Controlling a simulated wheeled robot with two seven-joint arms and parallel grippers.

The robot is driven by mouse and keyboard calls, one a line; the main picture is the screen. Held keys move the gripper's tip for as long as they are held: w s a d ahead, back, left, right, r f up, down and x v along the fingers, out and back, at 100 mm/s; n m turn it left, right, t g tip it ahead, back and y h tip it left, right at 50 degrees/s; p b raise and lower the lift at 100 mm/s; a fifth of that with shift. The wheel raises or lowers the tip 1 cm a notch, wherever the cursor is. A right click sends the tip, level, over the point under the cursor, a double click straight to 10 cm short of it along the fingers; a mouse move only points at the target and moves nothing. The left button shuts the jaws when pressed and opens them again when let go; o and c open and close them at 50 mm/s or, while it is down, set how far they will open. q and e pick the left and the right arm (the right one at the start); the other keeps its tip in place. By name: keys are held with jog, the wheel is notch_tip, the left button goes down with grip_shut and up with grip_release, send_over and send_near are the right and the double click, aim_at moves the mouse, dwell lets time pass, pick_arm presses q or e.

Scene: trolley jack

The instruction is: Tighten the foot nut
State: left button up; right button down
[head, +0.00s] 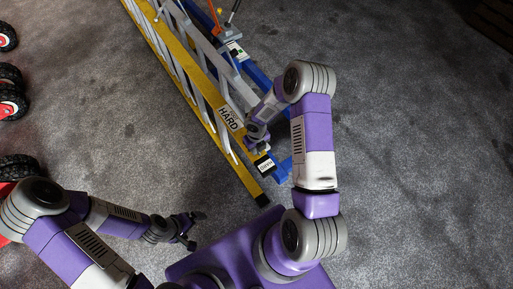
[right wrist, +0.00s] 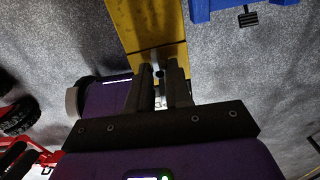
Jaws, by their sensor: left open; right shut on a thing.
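The yellow ladder (head: 200,85) with a "HARD" label runs diagonally down to a foot near the middle of the head view. My right gripper (head: 257,146) is at the lower part of its yellow rail. In the right wrist view its fingers (right wrist: 160,88) point at the yellow rail (right wrist: 150,25) and are closed around a small dark part (right wrist: 159,71), which looks like the foot nut. The fingers hide most of it, and in the head view my gripper covers it. My left gripper (head: 192,229) is open and empty, low over the carpet.
A blue trolley jack (head: 284,168) lies right beside the ladder, with an orange part (head: 222,22) and handles at the top. Red machines with black wheels (head: 10,105) stand at the left edge. Grey carpet (head: 420,150) is clear on the right.

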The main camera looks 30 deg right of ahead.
jog(key=m, duration=0.4)
jog(key=shift+m, duration=0.3)
jog(key=m, duration=0.4)
jog(key=shift+m, duration=0.3)
jog(key=m+b, duration=0.1)
jog(key=m, duration=0.3)
jog(key=shift+m, duration=0.3)
jog(key=m+b, duration=0.1)
jog(key=m, duration=0.3)
jog(key=m+b, duration=0.1)
jog(key=m, duration=0.8)
jog(key=shift+m+b, duration=0.3)
jog(key=shift+b, duration=0.05)
jog(key=m, duration=0.7)
jog(key=shift+w+m, duration=0.1)
jog(key=shift+m, duration=0.5)
